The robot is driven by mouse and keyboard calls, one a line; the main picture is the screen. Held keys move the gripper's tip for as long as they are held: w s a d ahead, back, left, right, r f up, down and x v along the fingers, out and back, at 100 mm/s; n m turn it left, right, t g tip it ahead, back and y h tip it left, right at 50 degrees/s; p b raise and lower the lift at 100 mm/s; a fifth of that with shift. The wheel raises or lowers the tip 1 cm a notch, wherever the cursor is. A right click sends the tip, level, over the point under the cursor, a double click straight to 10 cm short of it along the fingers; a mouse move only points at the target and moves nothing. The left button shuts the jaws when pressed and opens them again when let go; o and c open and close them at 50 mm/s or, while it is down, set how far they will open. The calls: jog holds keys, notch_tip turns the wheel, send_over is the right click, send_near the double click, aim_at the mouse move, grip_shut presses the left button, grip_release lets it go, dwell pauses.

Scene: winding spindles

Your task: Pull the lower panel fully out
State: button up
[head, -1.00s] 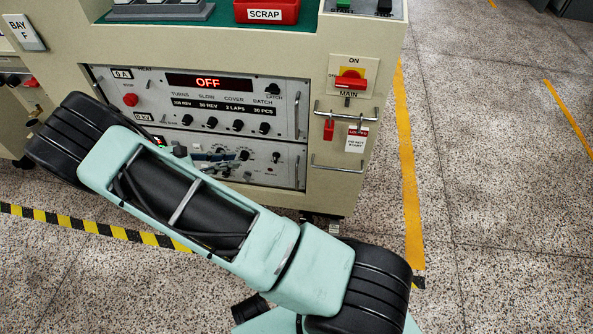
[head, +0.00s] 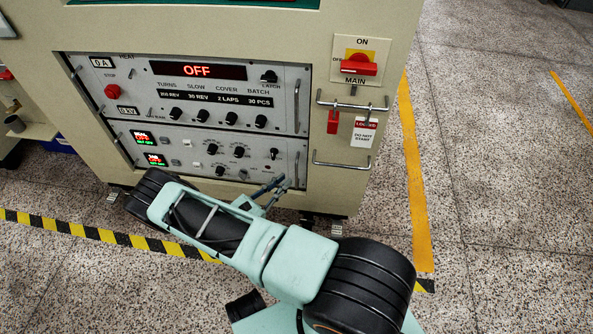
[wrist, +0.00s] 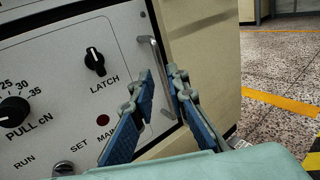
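The lower panel (head: 210,172) is a grey front with knobs and two small lit displays, low in the beige cabinet. It looks flush with the cabinet. Its right handle (head: 297,168) is an upright metal bar, which also shows in the wrist view (wrist: 152,57). A black LATCH knob (wrist: 95,60) sits left of that handle. My gripper (head: 276,187) is at the panel's lower right. In the wrist view my gripper (wrist: 162,80) has its blue-padded fingers apart, one on each side of the handle's lower part. I cannot tell whether either finger touches it.
The upper panel (head: 215,133) with an OFF display sits directly above. To the right are a red main switch (head: 358,64), a red padlock (head: 333,122), a do-not-start tag (head: 363,132) and a horizontal bar (head: 342,165). Striped floor tape (head: 70,228) runs in front; open floor lies right.

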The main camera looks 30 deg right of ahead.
aim_at(296, 171)
jog(key=b+x, duration=0.1)
jog(key=x, duration=0.6)
jog(key=shift+d, duration=0.1)
grip_shut()
jog(key=shift+s, duration=0.1)
